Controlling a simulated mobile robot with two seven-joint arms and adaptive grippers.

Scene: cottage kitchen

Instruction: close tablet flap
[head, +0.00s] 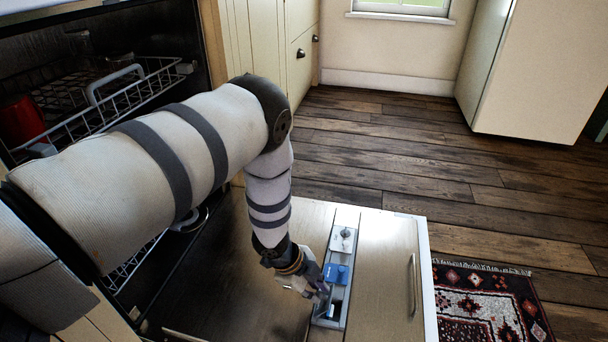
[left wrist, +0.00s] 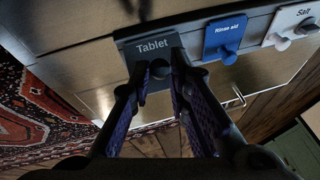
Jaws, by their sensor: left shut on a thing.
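The dark grey tablet flap (left wrist: 150,44), labelled "Tablet", is at the top of the left wrist view with a round dark knob (left wrist: 160,69). My left gripper (left wrist: 158,72) has its fingertips on either side of the knob and is shut on it. In the head view my left gripper (head: 322,291) reaches down to the near end of the grey dispenser strip (head: 332,324) on the lowered dishwasher door (head: 383,270). There the gripper partly hides the tablet compartment, and how far the flap stands open is hard to tell. My right gripper is out of view.
The blue rinse aid cap (head: 336,272) and white salt cap (head: 343,239) sit farther along the strip. A dishwasher rack (head: 125,88) with a red item (head: 22,120) is at left. A patterned rug (head: 490,308) lies right of the door; the wooden floor is clear.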

